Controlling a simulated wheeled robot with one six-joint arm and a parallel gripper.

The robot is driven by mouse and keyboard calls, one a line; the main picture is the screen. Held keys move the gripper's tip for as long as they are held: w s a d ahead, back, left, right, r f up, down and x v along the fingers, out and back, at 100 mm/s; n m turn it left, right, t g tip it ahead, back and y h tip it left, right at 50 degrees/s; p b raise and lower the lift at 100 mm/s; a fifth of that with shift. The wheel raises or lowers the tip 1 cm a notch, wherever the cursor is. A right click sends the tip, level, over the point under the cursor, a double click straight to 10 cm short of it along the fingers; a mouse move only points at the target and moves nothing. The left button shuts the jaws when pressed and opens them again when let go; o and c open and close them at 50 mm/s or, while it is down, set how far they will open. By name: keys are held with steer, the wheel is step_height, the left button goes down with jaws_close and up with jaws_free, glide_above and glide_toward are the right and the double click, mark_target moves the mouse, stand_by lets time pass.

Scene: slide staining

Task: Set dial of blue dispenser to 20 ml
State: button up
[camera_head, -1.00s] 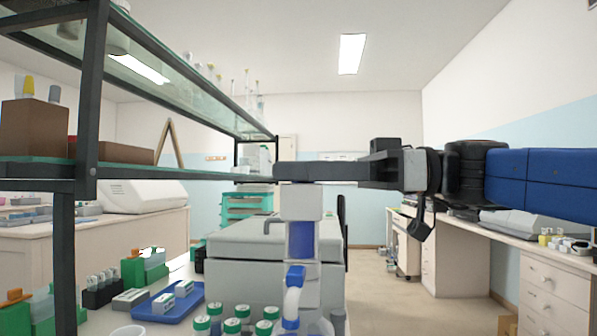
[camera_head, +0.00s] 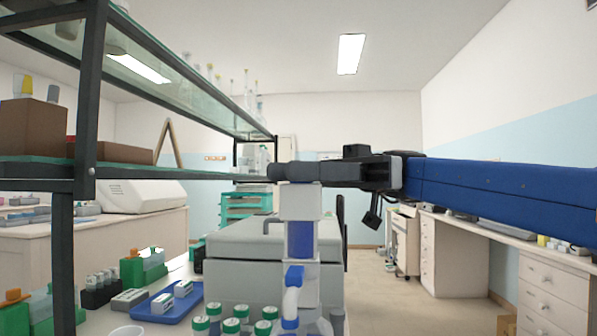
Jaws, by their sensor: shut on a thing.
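The blue dispenser (camera_head: 301,240) stands upright in the middle of the view, with a white upper body, a blue band and a blue-tipped spout (camera_head: 294,276) lower down. My gripper (camera_head: 285,172) reaches in level from the right, with its dark fingers at the very top of the dispenser. It is shut on the top part of the dispenser. The fingers hide that top, so the dial and its scale cannot be read. The bottom of the dispenser is partly cut off by the lower edge.
Several green-capped bottles (camera_head: 231,326) stand close to the dispenser's left. A blue tray (camera_head: 190,309) and a green rack (camera_head: 144,266) are further left. A glass shelf with a dark post (camera_head: 87,110) rises at left. A large grey box (camera_head: 235,245) is behind the dispenser.

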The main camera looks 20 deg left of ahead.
stand_by(0.4)
steer(key=o, duration=1)
